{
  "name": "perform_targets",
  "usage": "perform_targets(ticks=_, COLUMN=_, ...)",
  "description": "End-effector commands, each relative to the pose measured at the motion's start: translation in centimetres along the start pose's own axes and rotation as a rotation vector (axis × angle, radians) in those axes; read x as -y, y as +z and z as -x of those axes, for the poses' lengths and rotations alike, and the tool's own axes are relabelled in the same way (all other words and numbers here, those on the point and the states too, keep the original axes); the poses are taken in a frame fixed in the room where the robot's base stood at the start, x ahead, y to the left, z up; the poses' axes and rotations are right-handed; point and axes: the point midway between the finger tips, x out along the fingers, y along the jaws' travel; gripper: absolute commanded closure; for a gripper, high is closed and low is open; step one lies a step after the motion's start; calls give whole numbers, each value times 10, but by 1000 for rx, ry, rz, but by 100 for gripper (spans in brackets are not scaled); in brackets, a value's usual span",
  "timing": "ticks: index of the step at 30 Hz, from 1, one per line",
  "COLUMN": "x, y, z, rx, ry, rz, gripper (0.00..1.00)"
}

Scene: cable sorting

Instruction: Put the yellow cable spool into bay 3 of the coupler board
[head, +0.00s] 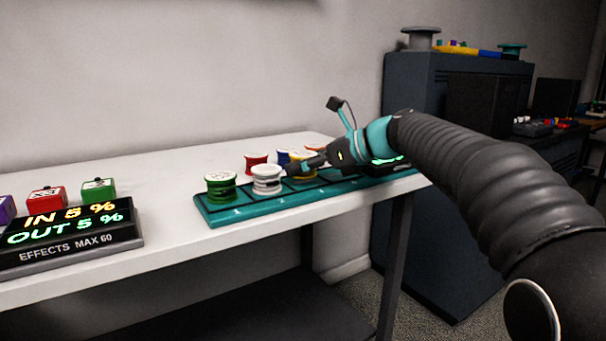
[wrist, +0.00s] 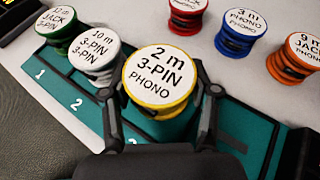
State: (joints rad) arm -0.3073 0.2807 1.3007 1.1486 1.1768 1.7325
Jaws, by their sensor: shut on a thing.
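The yellow cable spool (wrist: 160,78), labelled 2 m 3-PIN PHONO, is between the two fingers of my gripper (wrist: 160,92), which is shut on it. It is upright over the teal coupler board (wrist: 262,135), to the right of the white spool (wrist: 93,52). In the head view the yellow spool (head: 299,156) is partly hidden by my gripper (head: 306,163). The green spool (wrist: 60,27) is at bay 1 and the white one at bay 2.
Red (wrist: 187,15), blue (wrist: 240,32) and orange (wrist: 301,57) spools stand on the white table (head: 160,160) behind the board. A display box (head: 70,235) and small coloured boxes stand at the left. A dark cabinet (head: 400,85) stands beyond the table's right end.

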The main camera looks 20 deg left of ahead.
Motion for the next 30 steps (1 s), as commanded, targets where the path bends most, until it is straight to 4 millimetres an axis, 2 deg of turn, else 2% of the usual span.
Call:
perform_targets(ticks=1, x=0, y=-9, z=-3, rx=0, ry=1, rz=-1, gripper=80)
perform_targets(ticks=3, x=0, y=-13, z=-5, rx=0, ry=0, rz=0, gripper=80)
perform_targets(ticks=14, x=0, y=-16, z=-6, rx=0, ry=-1, rz=1, gripper=80)
perform_targets(ticks=15, x=0, y=-16, z=-6, rx=-1, ry=-1, rz=1, gripper=33)
perform_targets(ticks=17, x=0, y=-16, z=-6, rx=-1, ry=-1, rz=1, gripper=18)
perform_targets(ticks=18, x=0, y=-16, z=-6, rx=-1, ry=0, rz=1, gripper=15)
perform_targets(ticks=30, x=0, y=-12, z=-2, rx=0, ry=-1, rz=1, gripper=15)
